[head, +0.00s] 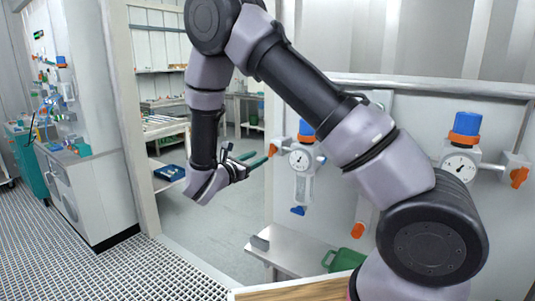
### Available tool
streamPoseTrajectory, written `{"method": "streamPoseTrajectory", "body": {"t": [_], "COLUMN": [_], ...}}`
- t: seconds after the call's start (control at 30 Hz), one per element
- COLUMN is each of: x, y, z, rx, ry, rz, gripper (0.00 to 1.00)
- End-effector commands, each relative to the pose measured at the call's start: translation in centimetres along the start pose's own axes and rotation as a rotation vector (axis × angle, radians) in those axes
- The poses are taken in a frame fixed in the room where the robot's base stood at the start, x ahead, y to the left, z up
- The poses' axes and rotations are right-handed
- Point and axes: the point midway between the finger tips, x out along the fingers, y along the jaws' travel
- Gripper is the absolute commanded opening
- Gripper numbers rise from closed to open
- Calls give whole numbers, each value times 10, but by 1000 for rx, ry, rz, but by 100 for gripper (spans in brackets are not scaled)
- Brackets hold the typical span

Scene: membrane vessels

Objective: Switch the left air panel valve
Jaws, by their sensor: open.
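The left air panel unit on the light wall has a blue knob (306,127), a round gauge (300,159) and a clear bowl below. A small orange valve handle (272,150) is on its left side. My gripper (258,158) reaches in from the left with its teal fingers apart and pointing at this handle. The fingertips look very close to the handle; I cannot tell whether they touch it. Nothing shows between the fingers. The fine position of the handle is too small to read.
A second air unit with a gauge (459,165) and an orange valve (519,177) is at the right, partly behind my arm. A metal shelf (290,257) with a green container (345,260) is below. Open floor (215,225) lies to the left.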

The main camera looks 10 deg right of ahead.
Motion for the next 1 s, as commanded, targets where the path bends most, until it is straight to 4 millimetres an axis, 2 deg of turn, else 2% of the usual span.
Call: {"method": "streamPoseTrajectory", "body": {"t": [0.1,0.3,0.5,0.73,0.77,0.8,0.87,0.9,1.0], "x": [25,54,65,66,66,66,66,66,66], "y": [-1,-1,0,0,0,0,0,0,0], "z": [0,0,0,0,0,0,0,0,0], "rx": [0,1,1,1,1,1,1,1,1], "ry": [1,1,2,2,2,2,2,2,2], "rz": [-5,-3,-1,-1,-1,-1,-1,-1,-1], "gripper": [46,46,46,46,42,27,4,0,0]}}
